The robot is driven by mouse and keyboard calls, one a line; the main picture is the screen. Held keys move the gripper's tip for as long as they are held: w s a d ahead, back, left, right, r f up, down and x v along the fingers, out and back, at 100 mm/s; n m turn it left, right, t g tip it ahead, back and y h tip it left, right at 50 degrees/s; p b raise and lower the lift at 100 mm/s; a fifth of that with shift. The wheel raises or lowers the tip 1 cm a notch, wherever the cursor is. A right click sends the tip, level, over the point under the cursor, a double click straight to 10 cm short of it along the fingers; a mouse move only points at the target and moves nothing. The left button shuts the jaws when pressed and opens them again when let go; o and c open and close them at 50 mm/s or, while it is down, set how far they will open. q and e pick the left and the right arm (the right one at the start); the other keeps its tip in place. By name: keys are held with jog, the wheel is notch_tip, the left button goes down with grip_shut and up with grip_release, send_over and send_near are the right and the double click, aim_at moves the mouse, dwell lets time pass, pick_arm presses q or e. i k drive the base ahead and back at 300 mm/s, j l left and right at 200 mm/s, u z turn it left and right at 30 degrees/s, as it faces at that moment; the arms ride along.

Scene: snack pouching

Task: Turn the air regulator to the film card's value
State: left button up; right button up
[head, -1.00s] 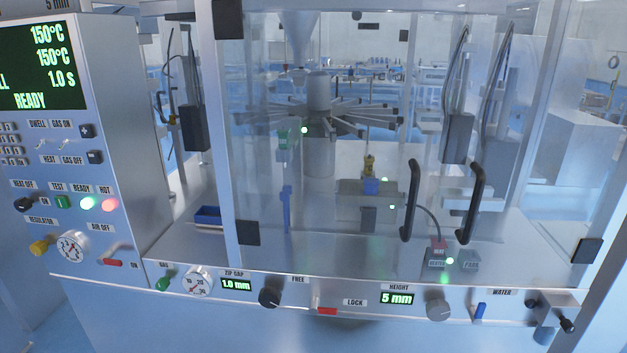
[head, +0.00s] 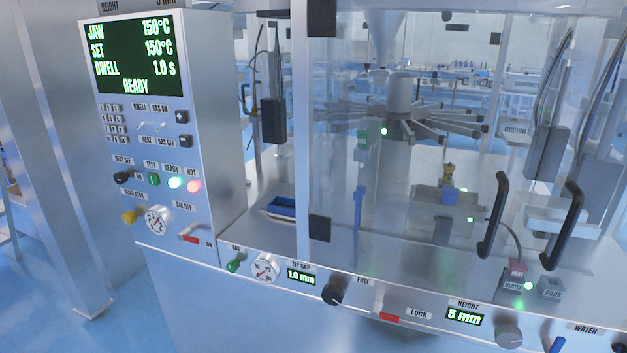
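The yellow air regulator knob (head: 129,216) sits at the lower left of the control cabinet, under a label reading REGULATOR. A round white pressure gauge (head: 157,220) is just right of it; its needle value is too small to read. A red-handled air valve (head: 190,238) is to the right of the gauge, near the AIR OFF and ON labels. The cabinet screen (head: 131,58) reads JAW 150°C, SET 150°C, DWELL 1.0 s, READY. I see no film card that I can make out. Neither of my grippers is in view.
A lower front panel carries a green gas knob (head: 233,266), a second gauge (head: 264,268), a ZIP GAP display (head: 300,276) of 1.0 mm and a HEIGHT display (head: 464,317) of 5 mm. Clear doors with black handles (head: 493,215) enclose the carousel. Open blue floor lies left.

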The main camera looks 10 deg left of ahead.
aim_at(129, 217)
jog(key=u, duration=1.3)
